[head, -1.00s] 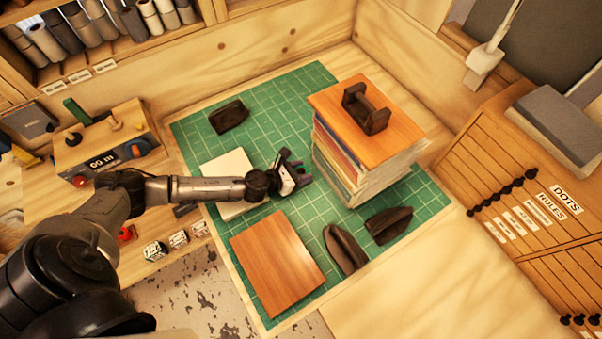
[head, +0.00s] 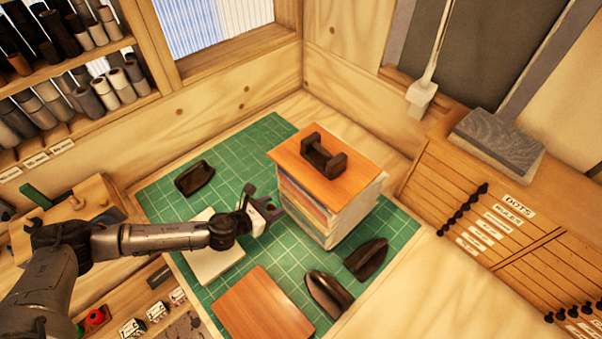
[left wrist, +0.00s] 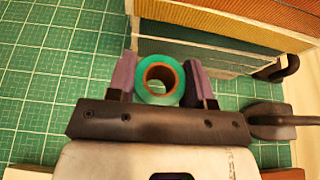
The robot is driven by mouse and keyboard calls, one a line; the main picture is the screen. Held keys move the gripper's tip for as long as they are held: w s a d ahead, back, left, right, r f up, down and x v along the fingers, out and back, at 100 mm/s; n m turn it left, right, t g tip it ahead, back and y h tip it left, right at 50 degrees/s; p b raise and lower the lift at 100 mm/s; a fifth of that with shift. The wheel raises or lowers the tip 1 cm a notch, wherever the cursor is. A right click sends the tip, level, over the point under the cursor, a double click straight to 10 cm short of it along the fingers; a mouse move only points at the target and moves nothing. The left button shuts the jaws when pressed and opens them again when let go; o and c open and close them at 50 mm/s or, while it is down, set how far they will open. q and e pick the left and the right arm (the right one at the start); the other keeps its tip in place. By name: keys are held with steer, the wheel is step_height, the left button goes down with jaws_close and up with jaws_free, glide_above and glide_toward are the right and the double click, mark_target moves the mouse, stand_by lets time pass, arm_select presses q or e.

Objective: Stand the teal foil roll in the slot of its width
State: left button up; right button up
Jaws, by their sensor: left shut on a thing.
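The teal foil roll (left wrist: 157,99) shows end-on in the left wrist view, as a teal ring around a brown core with an open hole. My left gripper (left wrist: 161,84) is shut on it, with one finger on each side. In the head view the left gripper (head: 272,208) is over the green cutting mat, just left of the book stack, and the roll hardly shows. The roll rack (head: 105,118) at the upper left holds several grey, beige and dark rolls, with white labels along its lower edge. Which slot fits the roll cannot be told. My right gripper is not in view.
A stack of books or paper (head: 310,212) under a wooden board stands close to the gripper. Dark weights (head: 328,293) and a flat wooden board (head: 262,305) lie on the cutting mat (head: 250,135). A labelled drawer cabinet (head: 490,225) is at right.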

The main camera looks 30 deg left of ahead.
arm_select(q)
steer(key=shift+r, duration=0.45)
steer(key=s+a+r+n+y, duration=0.2)
steer(key=a+n+y, duration=0.2)
steer(key=y, duration=0.1)
steer(key=d+r+h, duration=0.1)
steer(key=d+r, duration=0.7)
steer(key=r, duration=0.3)
steer(key=d+r, duration=0.7)
steer(key=r, duration=0.3)
steer(key=w+r+p, duration=0.4)
steer(key=r+p, duration=0.3)
steer(key=r, duration=0.2)
steer(key=w+r+p, duration=0.4)
steer(key=r+p, duration=0.3)
steer(key=r, duration=0.2)
steer(key=shift+w+a+r+m+t, duration=0.15)
steer(key=shift+w+r+m+t, duration=0.1)
steer(key=shift+r+m+t, duration=0.1)
steer(key=shift+f, duration=0.1)
